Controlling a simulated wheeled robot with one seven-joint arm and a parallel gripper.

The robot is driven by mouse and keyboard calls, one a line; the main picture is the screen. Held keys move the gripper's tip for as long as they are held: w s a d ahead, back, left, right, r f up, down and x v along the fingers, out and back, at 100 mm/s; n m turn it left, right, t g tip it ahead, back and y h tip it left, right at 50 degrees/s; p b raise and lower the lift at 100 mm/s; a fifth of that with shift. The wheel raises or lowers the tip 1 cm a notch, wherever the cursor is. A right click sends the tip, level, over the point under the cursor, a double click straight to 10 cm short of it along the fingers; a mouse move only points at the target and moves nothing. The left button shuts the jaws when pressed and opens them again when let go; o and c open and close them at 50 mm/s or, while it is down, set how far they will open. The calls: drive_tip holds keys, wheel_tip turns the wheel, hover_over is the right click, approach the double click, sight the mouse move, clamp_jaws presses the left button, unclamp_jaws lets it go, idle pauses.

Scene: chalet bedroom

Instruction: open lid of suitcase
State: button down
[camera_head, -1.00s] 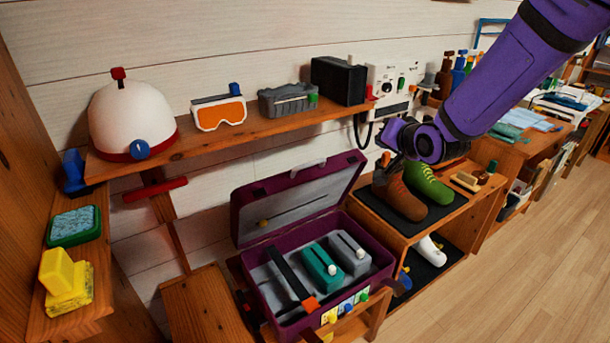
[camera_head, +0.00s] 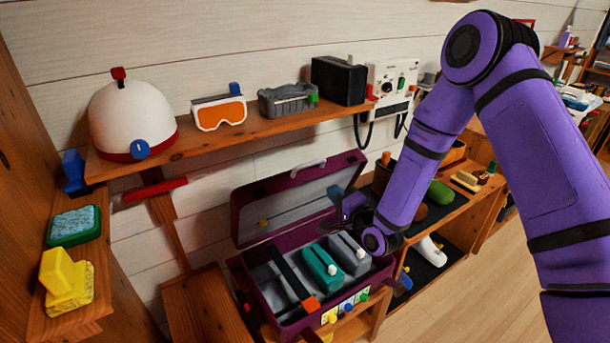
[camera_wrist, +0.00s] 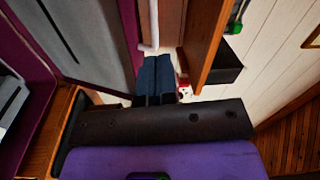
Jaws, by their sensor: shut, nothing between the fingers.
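The purple suitcase (camera_head: 262,300) stands on a wooden stand, with its lid (camera_head: 290,207) raised steeply and its grey lining facing me. A pale handle (camera_head: 308,167) sits on the lid's upper edge. In the wrist view the lid's grey lining (camera_wrist: 85,40) fills the upper left and the handle (camera_wrist: 149,25) shows at the top. My gripper (camera_head: 345,205) is at the lid's right side, partly hidden by my wrist. In the wrist view its dark fingers (camera_wrist: 155,72) are together and empty, beside the lid's purple edge. I cannot tell whether they touch it.
Inside the suitcase lie a teal block (camera_head: 320,264), a grey block (camera_head: 350,254) and a dark bar with an orange end (camera_head: 290,278). A wall shelf (camera_head: 225,135) with a helmet (camera_head: 133,120) and goggles (camera_head: 219,110) runs above. A shoe rack (camera_head: 435,215) stands close on the right.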

wheel_tip(320, 180, down, 3)
drive_tip(key=s+m+t, duration=0.1)
drive_tip(key=s+m, duration=0.1)
approach(305, 174)
drive_tip(key=w+a+r, duration=0.2)
drive_tip(key=a+r, duration=0.1)
drive_tip(key=w+a+r, duration=0.1)
drive_tip(key=a, duration=0.1)
drive_tip(key=shift+w+a+r, duration=0.15)
drive_tip(key=shift+w+r, duration=0.1)
drive_tip(key=shift+r, duration=0.1)
drive_tip(key=shift+w, duration=0.1)
